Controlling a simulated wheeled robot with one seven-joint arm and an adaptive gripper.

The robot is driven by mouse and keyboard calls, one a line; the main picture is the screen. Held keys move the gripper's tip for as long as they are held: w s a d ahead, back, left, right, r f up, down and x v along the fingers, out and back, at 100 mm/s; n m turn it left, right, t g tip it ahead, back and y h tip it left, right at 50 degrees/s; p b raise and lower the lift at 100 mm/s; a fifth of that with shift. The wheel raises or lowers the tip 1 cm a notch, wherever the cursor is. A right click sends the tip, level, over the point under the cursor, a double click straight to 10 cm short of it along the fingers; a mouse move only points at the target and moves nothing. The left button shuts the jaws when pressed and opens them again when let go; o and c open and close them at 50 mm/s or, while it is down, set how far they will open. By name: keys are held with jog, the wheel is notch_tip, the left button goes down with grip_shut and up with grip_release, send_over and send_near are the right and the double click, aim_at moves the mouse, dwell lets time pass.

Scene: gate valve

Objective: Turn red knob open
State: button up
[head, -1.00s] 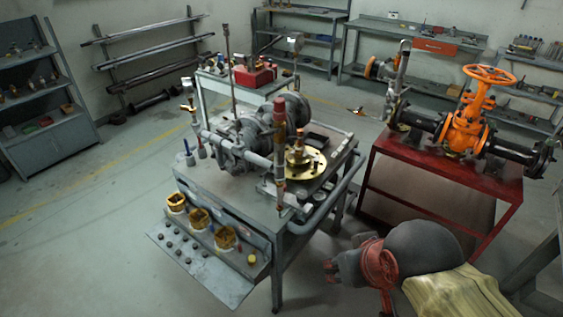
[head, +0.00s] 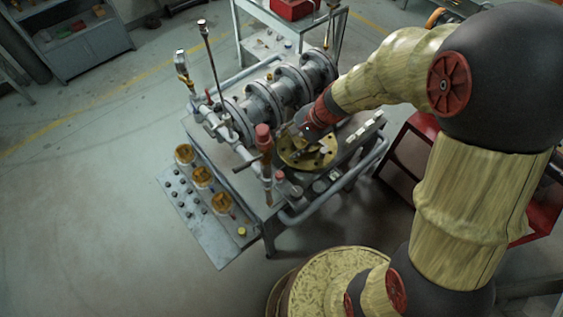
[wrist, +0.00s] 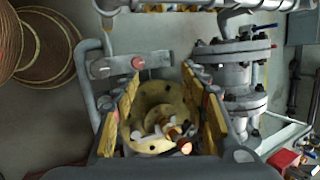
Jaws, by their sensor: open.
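A red knob (head: 263,131) tops an upright pipe at the near right corner of the workbench in the head view. It also shows in the wrist view (wrist: 137,62), beyond the left fingertip. My gripper (wrist: 161,78) is open and empty in the wrist view, with a brass flange (wrist: 153,104) seen between its fingers. In the head view my gripper (head: 309,138) is a dark shape above the flange, to the right of the red knob and apart from it. Its fingertips are hard to make out there.
Grey flanged pipework (head: 272,100) fills the back of the workbench (head: 248,187). A thin upright rod (head: 214,75) and a side rail (head: 335,190) stand as obstacles. A red stand (head: 408,165) is at the right. The floor at the left is clear.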

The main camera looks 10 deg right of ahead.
notch_tip(320, 180, down, 7)
jog(key=w+m+p, duration=0.2)
jog(key=m+p, duration=0.3)
jog(key=p, duration=0.1)
jog(key=m+g+p, duration=0.1)
jog(key=m+p, duration=0.2)
send_near(280, 174)
jog(key=shift+m, duration=0.3)
jog(key=b+x, duration=0.1)
jog(key=x, duration=0.8)
jog(key=shift+f+b, duration=0.1)
jog(key=shift+b, duration=0.2)
jog(key=shift+c, duration=0.9)
grip_shut()
